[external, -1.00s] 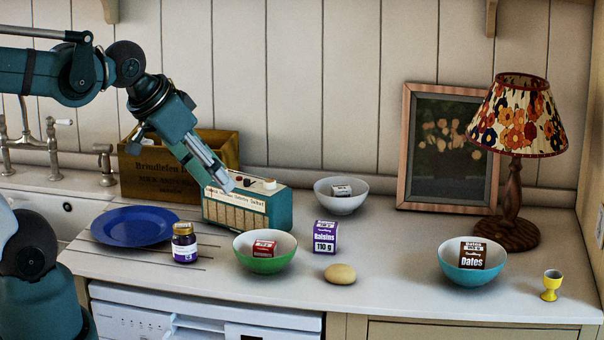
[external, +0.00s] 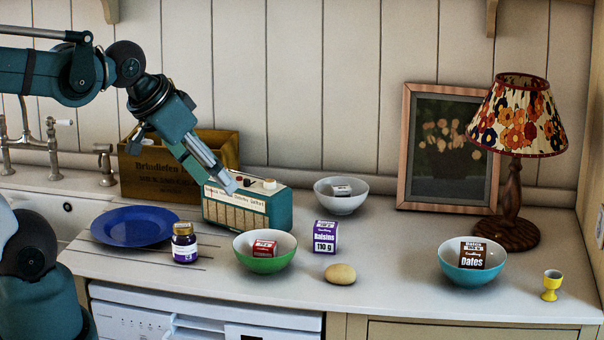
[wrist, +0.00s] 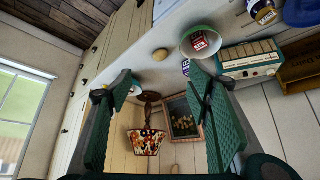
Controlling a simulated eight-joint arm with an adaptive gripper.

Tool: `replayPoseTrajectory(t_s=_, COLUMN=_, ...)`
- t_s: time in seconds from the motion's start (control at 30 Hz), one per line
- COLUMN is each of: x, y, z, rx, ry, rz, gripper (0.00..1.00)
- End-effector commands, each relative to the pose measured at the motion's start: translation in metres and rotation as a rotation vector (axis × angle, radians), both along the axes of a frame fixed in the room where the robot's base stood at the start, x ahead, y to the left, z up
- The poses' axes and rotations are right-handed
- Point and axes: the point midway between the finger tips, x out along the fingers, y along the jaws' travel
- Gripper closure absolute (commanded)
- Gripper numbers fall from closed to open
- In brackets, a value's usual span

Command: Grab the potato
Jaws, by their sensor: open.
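The potato (external: 340,274) is tan and oval. It lies on the worktop near the front edge, to the right of the green bowl and in front of the purple raisins box. In the wrist view the potato (wrist: 160,54) shows small, between and beyond the fingers. My gripper (external: 230,185) is up at the left, in front of or over the teal radio, well apart from the potato. In the wrist view my gripper (wrist: 162,95) has its two fingers wide apart with nothing between them.
A green bowl (external: 262,264) with a red box, a raisins box (external: 325,237), a white bowl (external: 341,203) and a blue bowl (external: 472,281) stand around the potato. The radio (external: 247,210), jar (external: 184,243) and blue plate (external: 134,227) are left.

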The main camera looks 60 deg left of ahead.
Motion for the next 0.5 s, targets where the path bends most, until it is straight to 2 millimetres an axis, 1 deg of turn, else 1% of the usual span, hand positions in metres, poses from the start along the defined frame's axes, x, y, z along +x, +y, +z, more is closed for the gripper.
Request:
replayPoseTrajectory(t_s=0.27, x=0.001, y=0.000, z=0.000, rx=0.002, ry=0.002, rz=-0.003, gripper=0.50)
replayPoseTrajectory(t_s=0.5, x=0.013, y=0.000, z=0.001, rx=0.017, ry=0.020, rz=-0.032, gripper=0.50)
